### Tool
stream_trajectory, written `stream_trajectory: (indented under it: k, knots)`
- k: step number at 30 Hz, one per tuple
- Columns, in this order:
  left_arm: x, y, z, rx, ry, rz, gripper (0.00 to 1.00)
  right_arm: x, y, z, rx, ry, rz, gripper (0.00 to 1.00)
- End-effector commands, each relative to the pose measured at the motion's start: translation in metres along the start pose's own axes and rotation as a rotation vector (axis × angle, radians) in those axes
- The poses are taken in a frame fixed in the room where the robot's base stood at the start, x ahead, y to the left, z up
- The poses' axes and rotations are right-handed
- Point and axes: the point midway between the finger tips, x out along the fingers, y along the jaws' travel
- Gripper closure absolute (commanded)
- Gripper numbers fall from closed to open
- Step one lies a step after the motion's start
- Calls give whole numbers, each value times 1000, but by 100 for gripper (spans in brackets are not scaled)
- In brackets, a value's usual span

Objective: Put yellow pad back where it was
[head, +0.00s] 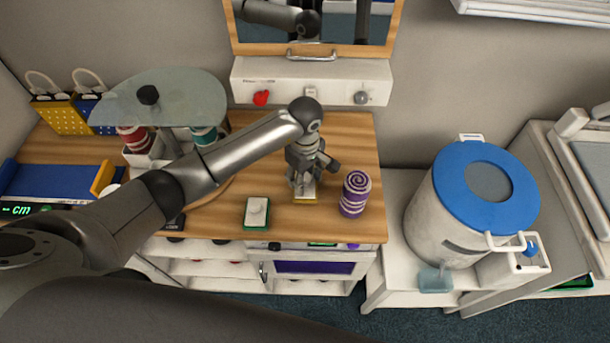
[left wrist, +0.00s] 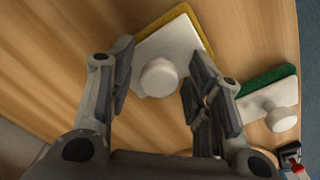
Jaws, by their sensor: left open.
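The yellow pad (head: 306,199) is a white block with a yellow underside, lying on the wooden counter; in the head view my left gripper partly covers it. In the left wrist view the yellow pad (left wrist: 180,46) shows its round white knob. My left gripper (head: 303,182) is over the pad, pointing down. In the left wrist view the left gripper (left wrist: 162,62) is open, with a finger on each side of the knob and gaps between. Nothing is held. My right gripper is not in view.
A similar green pad (head: 256,213) with a white knob lies left of the yellow one; it also shows in the left wrist view (left wrist: 268,100). A purple-and-white striped can (head: 355,194) stands close to the right. A glass-topped stand (head: 170,97) is at left. Bare counter lies behind the gripper.

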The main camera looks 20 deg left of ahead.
Motion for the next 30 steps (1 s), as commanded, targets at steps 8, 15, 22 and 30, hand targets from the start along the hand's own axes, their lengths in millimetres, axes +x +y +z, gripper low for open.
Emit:
stream_trajectory:
  k: [8,15,22,30]
  knots:
    - [-37,2,-1,2,4,7,54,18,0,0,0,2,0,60]
    - [-87,1,-1,0,3,5,54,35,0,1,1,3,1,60]
    - [-114,1,0,0,1,2,54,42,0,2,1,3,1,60]
    - [-121,0,0,-1,-1,0,54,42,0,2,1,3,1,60]
